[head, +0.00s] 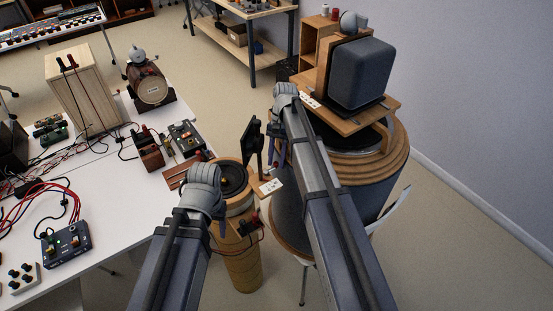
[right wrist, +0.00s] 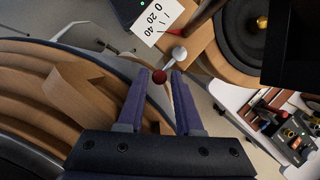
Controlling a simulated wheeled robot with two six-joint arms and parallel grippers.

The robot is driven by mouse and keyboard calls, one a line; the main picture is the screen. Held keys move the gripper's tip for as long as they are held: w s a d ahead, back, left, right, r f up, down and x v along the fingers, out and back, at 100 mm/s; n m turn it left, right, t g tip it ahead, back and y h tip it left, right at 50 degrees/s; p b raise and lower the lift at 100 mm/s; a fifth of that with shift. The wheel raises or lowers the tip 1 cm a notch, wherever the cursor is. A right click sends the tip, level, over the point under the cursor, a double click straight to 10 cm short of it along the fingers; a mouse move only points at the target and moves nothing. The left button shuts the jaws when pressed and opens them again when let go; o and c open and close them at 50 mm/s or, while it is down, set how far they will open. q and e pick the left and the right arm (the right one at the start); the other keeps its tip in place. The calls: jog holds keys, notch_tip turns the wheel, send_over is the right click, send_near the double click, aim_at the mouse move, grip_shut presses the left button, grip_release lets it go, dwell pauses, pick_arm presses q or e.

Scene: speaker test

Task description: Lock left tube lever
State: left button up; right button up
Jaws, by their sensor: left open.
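The left tube (head: 243,268) is a tan tube standing upright, with a black speaker cone (head: 232,177) at its top. In the right wrist view the cone (right wrist: 262,22) shows at the upper right. Beside it are a wooden plate and a white scale card (right wrist: 152,22).
A large wood-ringed drum (head: 385,158) stands right of the tube, bearing a dark speaker box (head: 362,73) on a board. A white table (head: 125,200) with wired boxes is at the left. A black panel (head: 252,145) rises behind the tube. A chair stands close by the drum.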

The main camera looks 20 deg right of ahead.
jog(key=shift+o, duration=1.2)
jog(key=shift+s, duration=0.1)
